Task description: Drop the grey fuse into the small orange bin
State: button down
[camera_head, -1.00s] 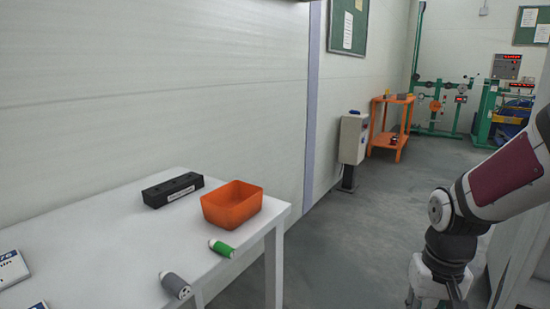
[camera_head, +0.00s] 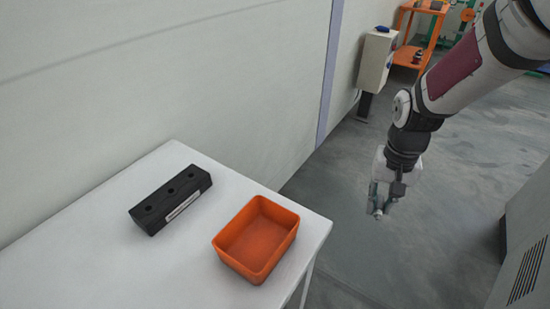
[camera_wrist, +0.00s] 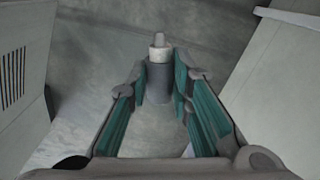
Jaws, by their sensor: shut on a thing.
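The small orange bin (camera_head: 235,264) stands on the white table near its right edge in the head view. It is open at the top, and its visible inside is empty. My gripper (camera_head: 377,214) is right of the bin, beyond the table's edge and over the floor. In the wrist view, my gripper (camera_wrist: 160,88) is shut on the grey fuse (camera_wrist: 158,82), a dark grey cylinder with a pale end cap pointing away from the wrist. In the head view, the fuse is too small to make out at the fingers.
A black block with holes (camera_head: 170,200) lies left of the bin on the white table (camera_head: 130,270). A grey post box (camera_head: 375,60) and an orange shelf (camera_head: 412,50) stand at the back. A vented cabinet (camera_head: 525,250) is at the right. Open floor lies between.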

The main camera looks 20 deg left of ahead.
jog(key=s+a+r+m+p, duration=0.1)
jog(key=s+a+r+p, duration=0.9)
jog(key=p, duration=0.5)
jog(key=s+a+r+p, duration=0.65)
jog(key=a+p, duration=0.45)
jog(key=p, duration=0.5)
jog(key=shift+s+f+b, duration=0.15)
jog(key=shift+f+b, duration=0.35)
jog(key=shift+f, duration=1.1)
jog(key=shift+s+f+b, duration=0.15)
jog(key=shift+f+b, duration=0.3)
jog(key=shift+f, duration=1.1)
jog(key=c, duration=1.4)
grip_release()
jog(key=shift+o, duration=0.2)
jog(key=shift+r, duration=0.1)
notch_tip(320, 180, up, 12)
